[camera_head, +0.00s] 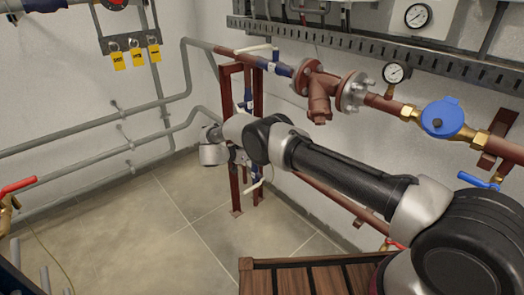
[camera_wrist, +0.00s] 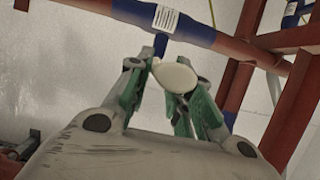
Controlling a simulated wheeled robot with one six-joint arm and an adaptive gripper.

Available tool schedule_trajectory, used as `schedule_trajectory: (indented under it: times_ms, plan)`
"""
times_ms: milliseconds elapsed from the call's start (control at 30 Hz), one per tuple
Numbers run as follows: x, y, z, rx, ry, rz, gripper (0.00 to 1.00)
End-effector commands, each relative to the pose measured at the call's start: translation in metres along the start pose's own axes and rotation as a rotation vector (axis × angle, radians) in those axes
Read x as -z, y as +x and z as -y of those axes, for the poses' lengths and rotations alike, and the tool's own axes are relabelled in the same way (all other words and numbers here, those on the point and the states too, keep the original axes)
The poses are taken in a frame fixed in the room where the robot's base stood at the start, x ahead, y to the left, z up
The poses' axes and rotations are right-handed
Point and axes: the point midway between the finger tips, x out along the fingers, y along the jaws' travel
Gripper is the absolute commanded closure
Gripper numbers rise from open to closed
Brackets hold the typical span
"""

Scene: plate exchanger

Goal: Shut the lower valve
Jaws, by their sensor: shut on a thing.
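The lower valve has a blue body (camera_wrist: 185,27) on a dark red pipe, with a blue stem below it. Its white handle (camera_wrist: 176,77) points toward the wrist camera, and its rounded end sits between the green-padded fingers of my gripper (camera_wrist: 174,88). My gripper is shut on this handle. In the head view the valve's blue body (camera_head: 256,168) shows low by the red stand, partly hidden by my wrist. A white handle part (camera_head: 257,187) shows beneath it. My fingers are hidden there by my arm.
A red stand (camera_head: 235,190) is close around my gripper. Above are an upper blue valve (camera_head: 275,67) with a white handle and a red strainer (camera_head: 320,90). Grey pipes (camera_head: 100,170) run along the left wall. The tiled floor (camera_head: 165,230) at left is clear.

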Motion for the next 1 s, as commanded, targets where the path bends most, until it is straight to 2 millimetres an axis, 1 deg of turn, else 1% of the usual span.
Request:
schedule_trajectory:
  times_ms: [100, 200, 567, 600, 667, 700, 733, 1000]
  plan:
    - [-0.0009, -0.0069, 0.0023, -0.012, 0.009, -0.002, 1.0]
    - [-0.0019, -0.0096, 0.0024, -0.02, 0.012, -0.003, 1.0]
    - [-0.0005, -0.0101, 0.0036, -0.019, 0.015, -0.005, 1.0]
    - [-0.0003, -0.01, 0.0038, -0.019, 0.015, -0.005, 0.76]
    - [-0.0002, -0.01, 0.0036, -0.02, 0.016, -0.005, 0.65]
    - [-0.0005, -0.01, 0.0035, -0.02, 0.015, -0.004, 0.58]
    - [-0.0008, -0.0101, 0.0033, -0.02, 0.015, -0.004, 0.56]
    - [-0.0027, -0.0108, 0.0022, -0.022, 0.012, -0.003, 0.56]
